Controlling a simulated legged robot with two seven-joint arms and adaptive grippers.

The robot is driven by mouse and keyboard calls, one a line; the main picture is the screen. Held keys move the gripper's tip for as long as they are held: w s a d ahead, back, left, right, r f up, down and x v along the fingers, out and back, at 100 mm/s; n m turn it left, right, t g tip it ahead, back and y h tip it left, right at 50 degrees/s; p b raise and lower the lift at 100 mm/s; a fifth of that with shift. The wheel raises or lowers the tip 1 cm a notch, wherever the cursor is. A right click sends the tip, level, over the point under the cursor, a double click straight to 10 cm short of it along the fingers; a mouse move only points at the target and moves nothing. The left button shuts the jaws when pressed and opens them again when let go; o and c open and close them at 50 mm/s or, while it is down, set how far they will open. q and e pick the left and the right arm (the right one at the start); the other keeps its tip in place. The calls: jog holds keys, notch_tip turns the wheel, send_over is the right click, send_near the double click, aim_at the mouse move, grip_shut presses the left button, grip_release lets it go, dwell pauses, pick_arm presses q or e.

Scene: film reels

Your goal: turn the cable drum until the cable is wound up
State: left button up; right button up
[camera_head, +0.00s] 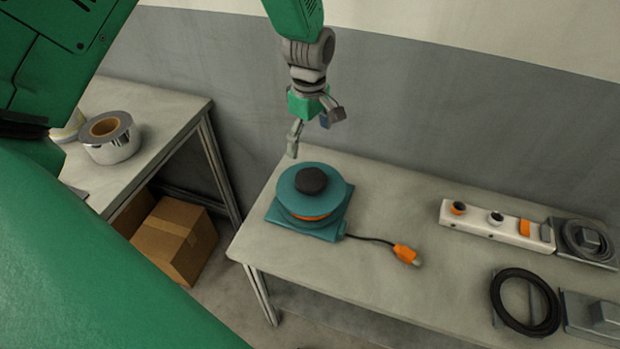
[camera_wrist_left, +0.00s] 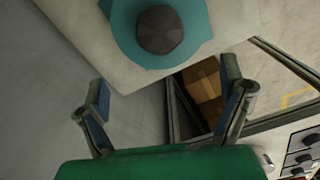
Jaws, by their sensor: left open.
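The cable drum (camera_head: 313,208) is a teal round reel on a square base, near the left end of the table, with a dark knob (camera_head: 311,181) on top. A short dark cable with an orange plug (camera_head: 406,254) runs out to its right and lies on the table. My left gripper (camera_head: 313,135) is open and empty, above and behind the drum, touching nothing. In the left wrist view its two fingers (camera_wrist_left: 165,108) are spread wide; the drum (camera_wrist_left: 190,52) and its knob (camera_wrist_left: 159,30) show beyond them at the top. My right gripper is not in view.
A white power strip (camera_head: 497,224), a black cable ring (camera_head: 525,302) and grey metal parts lie on the right of the table (camera_head: 350,285). A second table at left holds tape rolls (camera_head: 110,137). A cardboard box (camera_head: 174,240) sits below. The wall is close behind.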

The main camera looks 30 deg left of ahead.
aim_at(309, 176)
pick_arm(q)
jog(key=shift+n, duration=0.5)
notch_tip(309, 176, down, 14)
jog(key=shift+r+p, duration=0.15)
jog(key=shift+p, duration=0.4)
jog(key=shift+c, duration=0.3)
